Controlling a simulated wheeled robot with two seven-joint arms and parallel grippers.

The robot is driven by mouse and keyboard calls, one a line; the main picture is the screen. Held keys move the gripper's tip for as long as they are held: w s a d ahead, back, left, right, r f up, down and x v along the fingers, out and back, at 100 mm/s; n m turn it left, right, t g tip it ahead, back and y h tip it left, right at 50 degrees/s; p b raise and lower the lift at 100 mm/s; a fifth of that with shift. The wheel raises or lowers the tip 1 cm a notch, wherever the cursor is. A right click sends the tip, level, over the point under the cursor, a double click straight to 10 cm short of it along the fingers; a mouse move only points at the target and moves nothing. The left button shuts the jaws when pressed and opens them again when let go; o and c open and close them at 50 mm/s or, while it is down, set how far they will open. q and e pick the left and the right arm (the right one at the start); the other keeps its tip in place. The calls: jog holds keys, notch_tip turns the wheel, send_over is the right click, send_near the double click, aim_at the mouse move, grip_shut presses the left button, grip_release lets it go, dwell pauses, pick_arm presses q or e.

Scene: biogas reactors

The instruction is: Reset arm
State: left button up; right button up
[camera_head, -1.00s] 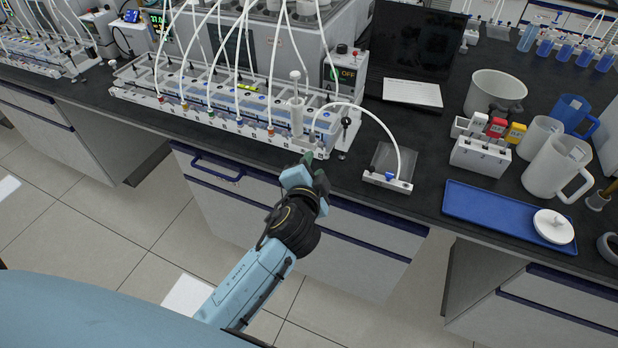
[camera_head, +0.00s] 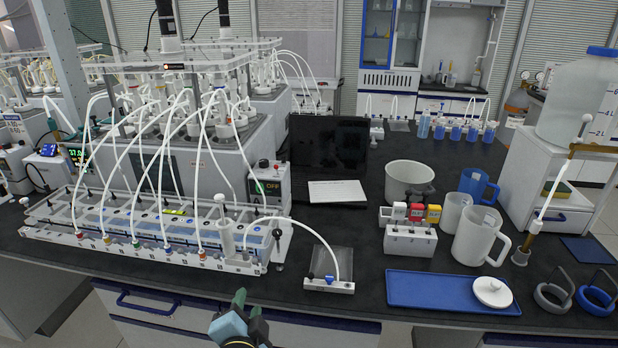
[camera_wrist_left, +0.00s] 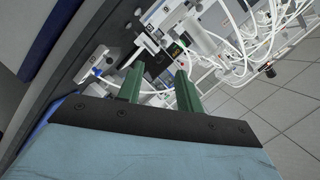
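My left gripper (camera_head: 247,302) shows at the bottom edge of the head view, in front of the bench's front edge. In the left wrist view its two green fingers (camera_wrist_left: 158,82) stand apart with nothing between them. My right gripper is in neither view. The reactor rack (camera_head: 150,230) with white tubes stands on the bench beyond my left gripper, apart from it. A small tube stand (camera_head: 328,284) with a white tube and a blue fitting is to the right of the gripper.
A blue tray (camera_head: 440,290) with a white lid (camera_head: 492,291) lies at the front right. A laptop (camera_head: 328,150) is at the centre. The floor shows in front of the bench.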

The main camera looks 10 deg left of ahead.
pick_arm(q)
jog(key=s+f+n+g+h+b, duration=0.1)
jog(key=s+f+g, duration=0.4)
jog(key=f, duration=1.1)
jog(key=s+f+g+h+b, duration=0.15)
jog(key=s+f, duration=0.55)
jog(key=f, duration=0.9)
jog(key=s+a+f+n+g, duration=0.2)
jog(key=s+f, duration=0.4)
jog(key=s, duration=0.3)
jog(key=s+a+f+n+g, duration=0.2)
jog(key=s+f, duration=0.3)
jog(key=s, duration=0.5)
jog(key=s+a+f+n+g, duration=0.2)
jog(key=s+f, duration=0.4)
jog(key=s, duration=0.4)
jog(key=shift+s+a+f+g+b, duration=0.15)
jog(key=shift+a+f+g+b, duration=0.35)
jog(key=shift+a, duration=0.6)
jog(key=shift+r, duration=0.15)
